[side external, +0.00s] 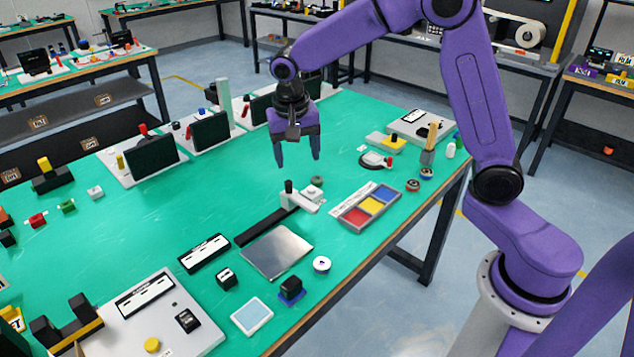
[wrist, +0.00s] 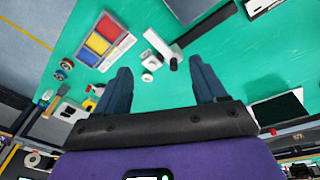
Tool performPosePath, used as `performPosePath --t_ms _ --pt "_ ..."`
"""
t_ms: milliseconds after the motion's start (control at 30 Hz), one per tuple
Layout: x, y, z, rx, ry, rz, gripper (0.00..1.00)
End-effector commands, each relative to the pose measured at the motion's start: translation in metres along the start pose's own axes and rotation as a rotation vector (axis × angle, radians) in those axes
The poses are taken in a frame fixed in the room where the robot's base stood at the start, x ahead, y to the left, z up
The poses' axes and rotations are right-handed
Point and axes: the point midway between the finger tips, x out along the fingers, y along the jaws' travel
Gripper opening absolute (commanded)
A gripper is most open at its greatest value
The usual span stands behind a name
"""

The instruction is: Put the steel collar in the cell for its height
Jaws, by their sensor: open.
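A small grey ring, which looks like the steel collar (side external: 317,181), lies on the green table just behind a white block of the height gauge (side external: 303,201). In the wrist view the grey ring (wrist: 147,77) sits between my fingers, nearer the left one. A tray (side external: 345,222) with red, yellow and blue cells stands right of the gauge; it also shows in the wrist view (wrist: 124,44). No collar shows in its cells. My gripper (side external: 297,161) is open and empty, pointing down above the table, behind and left of the ring. Its fingers (wrist: 160,66) straddle empty space in the wrist view.
A black bar (side external: 250,230) extends from the gauge toward a steel plate (side external: 276,252). A white ring (side external: 322,264) lies right of the plate. Black screens (side external: 152,155) stand at the left back.

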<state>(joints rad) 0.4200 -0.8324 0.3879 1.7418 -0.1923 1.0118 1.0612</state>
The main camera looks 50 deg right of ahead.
Motion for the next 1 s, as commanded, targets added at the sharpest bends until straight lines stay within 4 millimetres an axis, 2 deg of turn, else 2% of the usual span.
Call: performPosePath --t_ms 100,300,500,633,833,1000 --pt "0.018 -0.002 -0.042 0.214 0.009 0.03 0.71" --pt "0.05 0.011 -0.106 0.575 0.033 0.076 0.71" --pt "0.079 0.034 -0.152 0.869 0.061 0.112 0.71" --pt "0.089 0.045 -0.167 0.975 0.072 0.126 0.71" --pt "0.103 0.052 -0.172 1.016 0.076 0.133 0.71" --pt "0.134 0.056 -0.172 1.016 0.074 0.135 0.71"
